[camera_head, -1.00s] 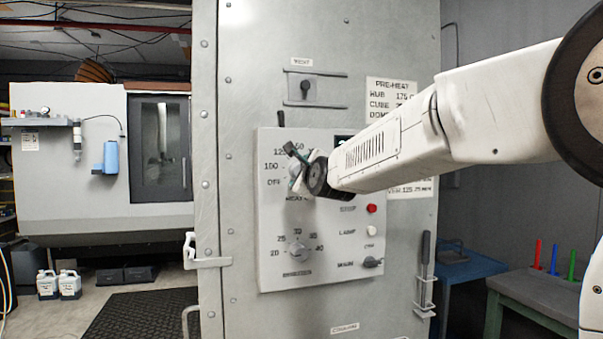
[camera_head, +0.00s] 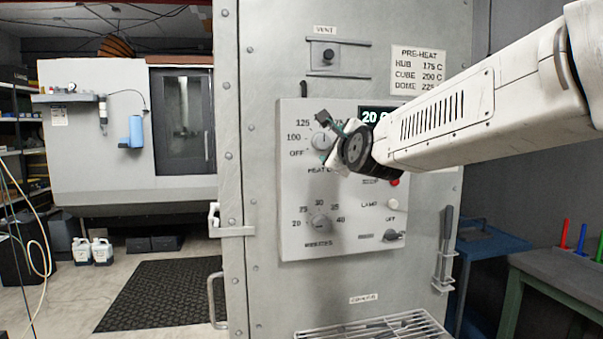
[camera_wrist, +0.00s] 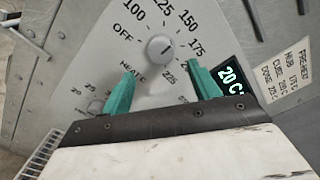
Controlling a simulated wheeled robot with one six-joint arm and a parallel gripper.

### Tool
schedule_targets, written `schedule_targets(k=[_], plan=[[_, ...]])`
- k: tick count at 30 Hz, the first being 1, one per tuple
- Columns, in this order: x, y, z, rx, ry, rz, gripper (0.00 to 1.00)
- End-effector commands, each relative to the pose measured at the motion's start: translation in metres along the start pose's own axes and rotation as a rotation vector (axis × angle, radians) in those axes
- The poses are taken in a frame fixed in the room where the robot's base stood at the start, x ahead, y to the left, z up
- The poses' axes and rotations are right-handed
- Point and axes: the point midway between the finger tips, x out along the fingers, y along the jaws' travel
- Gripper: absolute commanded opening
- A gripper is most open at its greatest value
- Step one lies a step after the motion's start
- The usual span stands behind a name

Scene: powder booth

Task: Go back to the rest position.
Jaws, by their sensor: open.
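My gripper (camera_head: 332,137) is open and empty in front of the heat knob, its teal fingertips apart. In the wrist view my gripper (camera_wrist: 163,76) has one fingertip on each side below the round heat knob (camera_wrist: 160,49), with no visible contact. The knob's mark points to the upper right, roughly between 150 and 175. The knob (camera_head: 322,140) is partly covered by the gripper in the head view. The control panel (camera_head: 300,225) is on the grey oven front. My arm reaches in from the right and hides part of the panel.
The display (camera_wrist: 230,80) reads 20 C. The minutes knob (camera_head: 319,223), red button (camera_head: 394,181) and lamp button (camera_head: 393,204) lie below the gripper. A wire rack (camera_head: 385,328) juts out underneath. A green-legged bench (camera_head: 550,265) stands right. Floor at left is mostly open.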

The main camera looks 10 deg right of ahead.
Motion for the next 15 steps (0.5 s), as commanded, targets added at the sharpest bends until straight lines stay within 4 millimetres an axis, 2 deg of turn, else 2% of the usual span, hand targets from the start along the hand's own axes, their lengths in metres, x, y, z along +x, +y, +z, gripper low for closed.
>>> schedule_targets(k=[3, 5, 8, 11, 14, 15], plan=[[0.0, 0.002, -0.001, -0.049, 0.003, 0.01, 0.61], [0.0, 0.011, -0.003, -0.127, 0.01, 0.051, 0.61], [-0.007, 0.052, -0.018, -0.357, 0.024, 0.22, 0.61], [-0.04, 0.102, -0.04, -0.661, -0.01, 0.463, 0.61], [-0.094, 0.144, -0.065, -0.96, -0.109, 0.717, 0.61], [-0.12, 0.158, -0.075, -1.073, -0.167, 0.816, 0.61]])
